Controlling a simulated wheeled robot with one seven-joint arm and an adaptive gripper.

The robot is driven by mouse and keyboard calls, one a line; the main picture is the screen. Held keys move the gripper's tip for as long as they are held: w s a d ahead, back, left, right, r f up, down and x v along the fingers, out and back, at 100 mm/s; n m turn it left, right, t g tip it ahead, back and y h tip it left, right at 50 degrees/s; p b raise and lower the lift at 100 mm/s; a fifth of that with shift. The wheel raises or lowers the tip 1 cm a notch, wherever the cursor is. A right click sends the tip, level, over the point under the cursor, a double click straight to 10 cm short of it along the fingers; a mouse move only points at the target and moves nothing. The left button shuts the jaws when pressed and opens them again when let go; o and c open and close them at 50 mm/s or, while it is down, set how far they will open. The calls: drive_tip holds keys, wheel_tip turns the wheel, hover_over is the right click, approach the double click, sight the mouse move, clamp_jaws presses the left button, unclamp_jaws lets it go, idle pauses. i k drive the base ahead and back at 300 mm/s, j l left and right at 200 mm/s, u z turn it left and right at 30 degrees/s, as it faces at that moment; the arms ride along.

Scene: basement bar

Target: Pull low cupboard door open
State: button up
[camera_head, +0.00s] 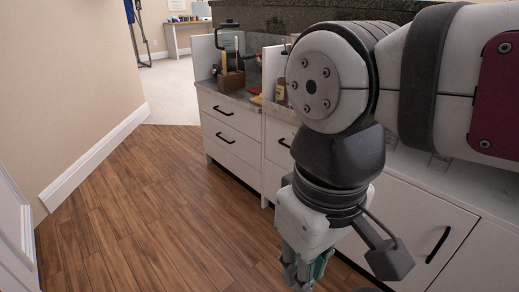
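A white low cupboard door (410,212) with a slanting black bar handle (438,245) is at the lower right, in the base of the counter. It looks closed. My gripper (306,272) points down at the bottom middle, left of that handle and apart from it in the picture. Its fingertips are small and near the lower edge, so I cannot tell whether they are open or shut. My arm hides much of the middle of the cabinet front.
White drawers (228,128) with black handles stand left of my arm. The countertop holds a coffee maker (228,40), a wooden box (231,81) and a bottle (280,91). The wood floor (150,200) is clear. A beige wall (60,90) bounds the left.

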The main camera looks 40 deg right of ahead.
sight(432, 228)
drive_tip(key=k+u, duration=0.3)
drive_tip(key=k, duration=0.75)
drive_tip(key=k+l+z, duration=0.15)
drive_tip(key=z, duration=0.65)
drive_tip(key=i+l+z, duration=0.2)
drive_tip(key=z, duration=0.25)
